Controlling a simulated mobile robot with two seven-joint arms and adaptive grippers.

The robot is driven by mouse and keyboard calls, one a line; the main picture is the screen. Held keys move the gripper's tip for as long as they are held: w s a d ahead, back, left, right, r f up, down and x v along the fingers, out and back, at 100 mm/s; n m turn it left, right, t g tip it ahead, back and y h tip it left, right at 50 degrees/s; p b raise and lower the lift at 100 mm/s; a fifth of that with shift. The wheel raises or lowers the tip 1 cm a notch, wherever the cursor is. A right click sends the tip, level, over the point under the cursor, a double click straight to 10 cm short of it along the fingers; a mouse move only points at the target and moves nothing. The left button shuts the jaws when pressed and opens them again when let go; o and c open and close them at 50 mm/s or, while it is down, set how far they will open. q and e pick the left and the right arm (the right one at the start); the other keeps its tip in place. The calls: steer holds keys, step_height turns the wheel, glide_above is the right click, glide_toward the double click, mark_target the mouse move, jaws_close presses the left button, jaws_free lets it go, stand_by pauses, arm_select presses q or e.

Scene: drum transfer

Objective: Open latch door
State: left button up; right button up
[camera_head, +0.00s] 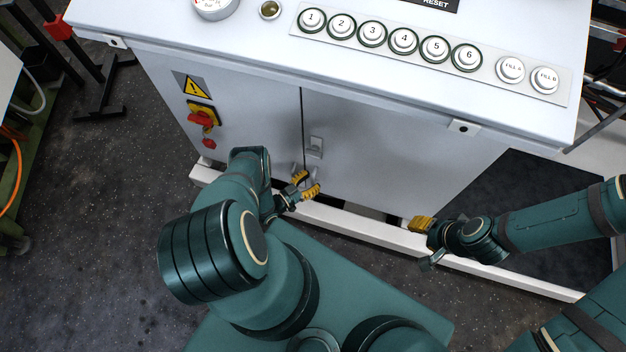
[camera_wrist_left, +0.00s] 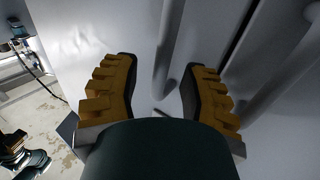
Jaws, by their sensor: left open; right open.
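The cabinet's grey right door (camera_head: 400,160) looks closed, flush with the left door (camera_head: 250,115). A small grey latch (camera_head: 316,146) sits on it near the seam. My left gripper (camera_head: 305,184) is open and empty, just below the latch near the door's lower part. In the left wrist view, a grey bar-like handle (camera_wrist_left: 168,50) extends into the gap between the open, yellow-padded fingers of my left gripper (camera_wrist_left: 160,72). Contact cannot be told. My right gripper (camera_head: 424,238) is open, low in front of the right door's lower edge; one yellow pad shows clearly.
Above the doors is a panel with numbered buttons (camera_head: 403,40). A red and yellow switch (camera_head: 202,115) is on the left door. A white base rail (camera_head: 370,232) runs along the cabinet's foot.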

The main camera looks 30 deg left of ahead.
arm_select(q)
steer(key=shift+w+d, duration=0.2)
steer(key=shift+w, duration=0.35)
jaws_close()
